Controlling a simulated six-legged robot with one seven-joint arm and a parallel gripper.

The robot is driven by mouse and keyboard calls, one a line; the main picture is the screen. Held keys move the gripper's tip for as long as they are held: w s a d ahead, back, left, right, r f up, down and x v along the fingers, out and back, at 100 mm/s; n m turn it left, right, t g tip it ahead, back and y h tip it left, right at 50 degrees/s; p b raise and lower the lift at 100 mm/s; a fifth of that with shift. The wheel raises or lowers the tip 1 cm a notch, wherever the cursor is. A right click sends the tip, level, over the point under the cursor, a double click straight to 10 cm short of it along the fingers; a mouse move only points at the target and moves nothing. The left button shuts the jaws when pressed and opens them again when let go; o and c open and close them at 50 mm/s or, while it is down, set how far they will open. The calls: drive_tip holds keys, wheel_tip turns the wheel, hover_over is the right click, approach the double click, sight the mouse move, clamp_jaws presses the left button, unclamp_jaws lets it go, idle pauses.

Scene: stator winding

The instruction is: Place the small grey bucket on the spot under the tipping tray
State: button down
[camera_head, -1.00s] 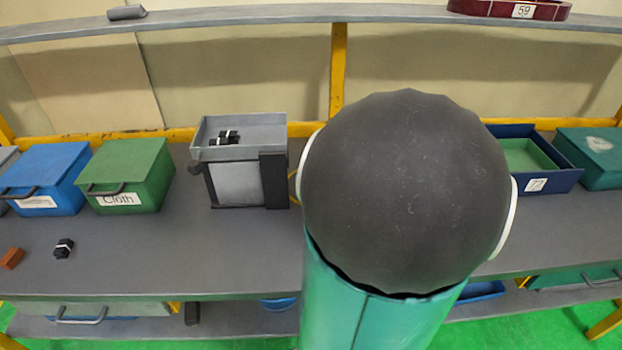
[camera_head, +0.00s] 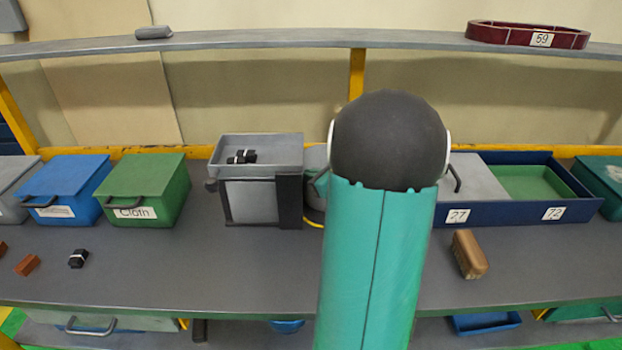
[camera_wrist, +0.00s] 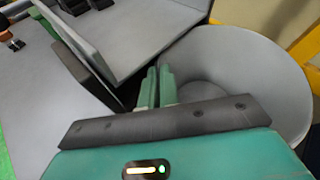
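The grey tipping tray (camera_head: 285,150) sits on a grey box-like stand with dark uprights, holding several small black parts. The small grey bucket (camera_head: 314,158) is right beside its right side, mostly hidden behind my arm. In the wrist view the bucket (camera_wrist: 235,75) is open-topped and empty, close against the tray (camera_wrist: 140,45). My gripper (camera_wrist: 158,87) has its two green fingers close together at the bucket's left rim, one inside and one outside, shut on the wall. A yellow band (camera_head: 314,223) shows low beside the bucket. The spot under the tray is not clearly visible.
A green Cloth box (camera_head: 145,185) and a blue box (camera_head: 65,185) stand left. A blue tray (camera_head: 505,210) labelled 27 and 72 stands right, with a brown block (camera_head: 468,254) in front. A shelf (camera_head: 300,38) runs above. The bench front is mostly clear.

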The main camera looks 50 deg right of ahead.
drive_tip(key=shift+w+d+f, duration=0.1)
drive_tip(key=shift+w+f, duration=0.05)
drive_tip(key=shift+f, duration=0.55)
drive_tip(key=shift+f, duration=0.15)
drive_tip(key=c, duration=1.6)
unclamp_jaws()
drive_tip(key=shift+c, duration=0.2)
